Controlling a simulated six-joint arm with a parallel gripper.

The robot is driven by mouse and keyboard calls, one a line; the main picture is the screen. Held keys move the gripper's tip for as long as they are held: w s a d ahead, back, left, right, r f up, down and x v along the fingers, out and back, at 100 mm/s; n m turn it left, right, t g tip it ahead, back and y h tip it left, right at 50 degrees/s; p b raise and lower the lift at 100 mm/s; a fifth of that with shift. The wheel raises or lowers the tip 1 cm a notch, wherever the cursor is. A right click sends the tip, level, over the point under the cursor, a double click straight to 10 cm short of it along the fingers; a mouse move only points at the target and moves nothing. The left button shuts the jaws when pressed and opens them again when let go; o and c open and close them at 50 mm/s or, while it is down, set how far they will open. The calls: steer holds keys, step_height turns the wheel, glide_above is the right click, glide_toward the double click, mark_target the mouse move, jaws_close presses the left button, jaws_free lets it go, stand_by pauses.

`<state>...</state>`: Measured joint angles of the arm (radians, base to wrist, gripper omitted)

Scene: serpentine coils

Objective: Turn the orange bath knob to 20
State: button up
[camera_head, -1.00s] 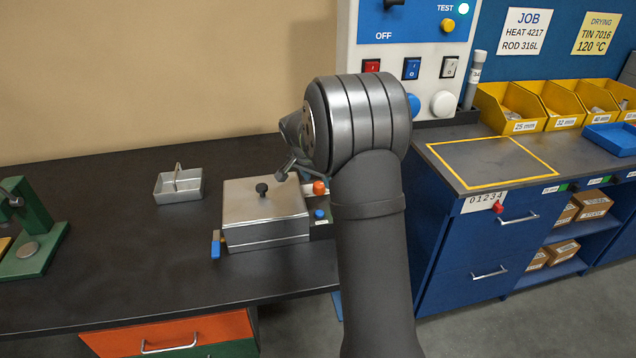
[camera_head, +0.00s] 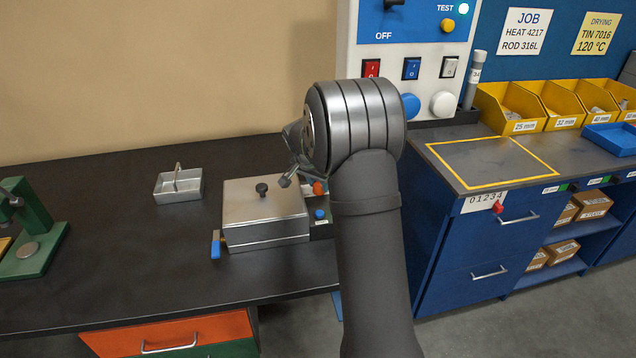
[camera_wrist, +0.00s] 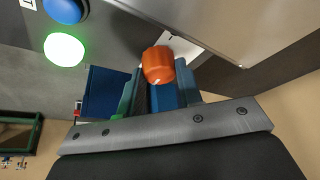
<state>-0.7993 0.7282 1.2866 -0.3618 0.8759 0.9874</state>
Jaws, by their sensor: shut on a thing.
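The orange bath knob (camera_head: 319,188) sits on the right side of a lidded metal bath (camera_head: 262,205), above a blue knob (camera_head: 320,214). In the wrist view the orange knob (camera_wrist: 158,65) lies between the fingertips of my gripper (camera_wrist: 160,90), which is shut on it. In the head view my arm partly hides the knob's surroundings and most of my gripper. A white label lies behind the knob in the wrist view. I cannot read the knob's scale or setting.
A blue-handled lever (camera_head: 215,245) is at the bath's left front corner. A small metal tray (camera_head: 178,187) stands behind left. A switch panel (camera_head: 412,50) rises behind my arm. The dark bench (camera_head: 110,270) is clear at the front left.

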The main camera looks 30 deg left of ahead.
steer(key=shift+n, duration=0.3)
steer(key=n+y, duration=0.1)
steer(key=n, duration=0.1)
steer(key=n+y, duration=0.1)
steer(key=n, duration=0.1)
steer(key=shift+d+n+g, duration=0.2)
steer(key=shift+n+g, duration=0.1)
steer(key=n, duration=0.2)
steer(key=n+g+y, duration=0.1)
steer(key=n, duration=0.1)
steer(key=shift+w+d+y, duration=0.1)
steer(key=shift+w+y, duration=0.05)
steer(key=shift+y, duration=0.15)
steer(key=n, duration=0.2)
steer(key=n+g, duration=0.1)
steer(key=n, duration=0.2)
steer(key=shift+w+g+y, duration=0.1)
steer(key=shift+g+y, duration=0.2)
steer(key=shift+y, duration=0.1)
steer(key=shift+n+g, duration=0.8)
steer(key=shift+n, duration=1.3)
steer(key=o, duration=1)
steer(key=shift+c, duration=0.2)
